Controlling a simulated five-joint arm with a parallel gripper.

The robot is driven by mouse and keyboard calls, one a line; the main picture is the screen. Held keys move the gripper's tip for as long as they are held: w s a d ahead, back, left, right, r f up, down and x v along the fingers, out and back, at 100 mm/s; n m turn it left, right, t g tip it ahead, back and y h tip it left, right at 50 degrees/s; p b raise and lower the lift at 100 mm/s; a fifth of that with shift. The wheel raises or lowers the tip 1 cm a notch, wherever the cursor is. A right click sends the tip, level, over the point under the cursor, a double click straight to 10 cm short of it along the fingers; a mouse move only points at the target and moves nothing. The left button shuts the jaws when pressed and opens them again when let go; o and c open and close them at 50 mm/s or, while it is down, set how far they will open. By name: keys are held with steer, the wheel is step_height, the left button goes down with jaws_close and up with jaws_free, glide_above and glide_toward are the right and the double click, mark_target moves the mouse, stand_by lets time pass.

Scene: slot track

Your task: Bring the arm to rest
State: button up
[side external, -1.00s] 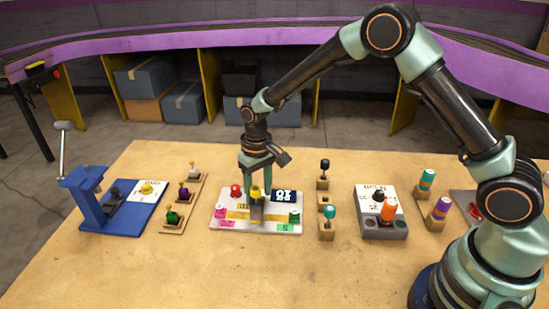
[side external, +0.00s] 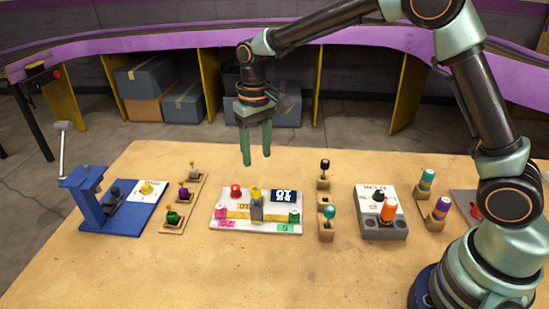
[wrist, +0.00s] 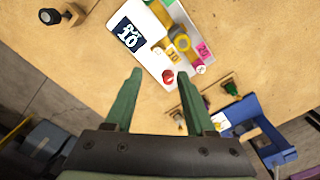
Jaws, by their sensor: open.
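My gripper (side external: 256,160) is open and empty, hanging with fingers down above the far side of the white slot-track board. It also shows in the wrist view (wrist: 160,75), with both fingers apart and nothing between them. The white board (side external: 228,222) lies on the table below and carries a yellow slotted strip (side external: 238,212), a yellow piece with a grey block (side external: 257,205), a red knob (side external: 236,191), pink and green pieces, and a dark display reading 10 (side external: 284,196). The gripper is clear of all of them.
A blue press (side external: 125,205) stands at the left, beside a wooden rack (side external: 184,200) of coloured knobs. To the right are small wooden holders (side external: 326,200), a grey box (side external: 381,215) with an orange knob, and another holder (side external: 432,210). The front of the table is bare.

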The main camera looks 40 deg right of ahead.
steer(key=s+d+r+t, duration=0.2)
steer(key=s+d+r, duration=0.35)
steer(key=r, duration=0.35)
steer(key=s+d+r+t, duration=0.1)
steer(key=s+d+t, duration=0.2)
steer(key=s, duration=0.9)
steer(key=shift+s+d+r+t, duration=0.15)
steer(key=shift+s+d+t, duration=0.2)
steer(key=shift+d, duration=0.4)
